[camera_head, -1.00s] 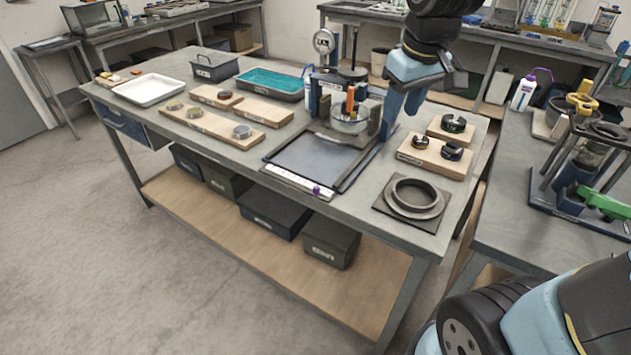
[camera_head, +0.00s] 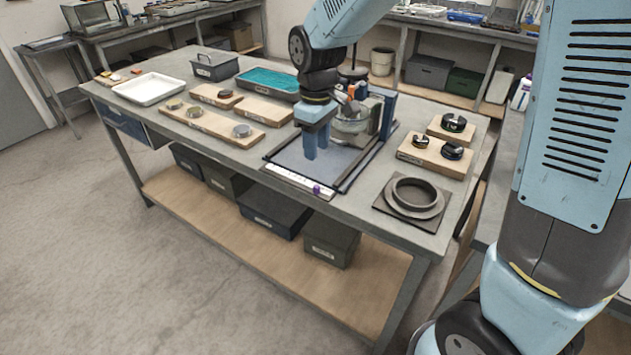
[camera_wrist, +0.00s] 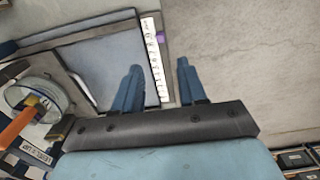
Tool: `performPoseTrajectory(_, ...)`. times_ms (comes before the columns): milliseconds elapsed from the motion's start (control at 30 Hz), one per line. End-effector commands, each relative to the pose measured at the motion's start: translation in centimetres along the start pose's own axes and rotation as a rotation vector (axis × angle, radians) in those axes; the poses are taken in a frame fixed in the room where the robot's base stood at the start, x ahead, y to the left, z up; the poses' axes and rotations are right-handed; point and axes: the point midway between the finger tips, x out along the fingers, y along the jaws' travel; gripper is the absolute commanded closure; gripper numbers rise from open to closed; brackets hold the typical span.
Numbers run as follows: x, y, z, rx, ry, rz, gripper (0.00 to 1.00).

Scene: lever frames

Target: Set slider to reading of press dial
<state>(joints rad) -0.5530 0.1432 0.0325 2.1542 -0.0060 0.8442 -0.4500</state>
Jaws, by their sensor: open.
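The slider is a small purple knob (camera_head: 317,190) on a white marked scale strip (camera_head: 290,180) along the front edge of the press base. In the wrist view the purple knob (camera_wrist: 160,37) and the scale (camera_wrist: 153,60) lie beyond and between the fingertips. My gripper (camera_head: 316,150) points down, open and empty, apart from the knob. In the head view it appears over the dark base plate (camera_head: 343,168). In the wrist view the fingers (camera_wrist: 158,66) are spread. The press dial is hidden behind my arm in the head view, so its reading is not visible.
The press's glass bowl (camera_head: 352,130) and orange handle (camera_wrist: 18,126) stand behind the plate. Wooden blocks with dark parts (camera_head: 435,156) and a ring on a square mat (camera_head: 415,196) are to the right. A white tray (camera_head: 149,89) and teal tray (camera_head: 268,83) are left.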

Motion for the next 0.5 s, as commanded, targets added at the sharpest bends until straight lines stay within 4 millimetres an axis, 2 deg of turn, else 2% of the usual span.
performPoseTrajectory(200, 4.0, -0.1, 0.1, 0.001, -0.005, -0.002, 0.58)
performPoseTrajectory(500, 8.9, -0.1, 0.1, 0.001, -0.003, -0.001, 0.58)
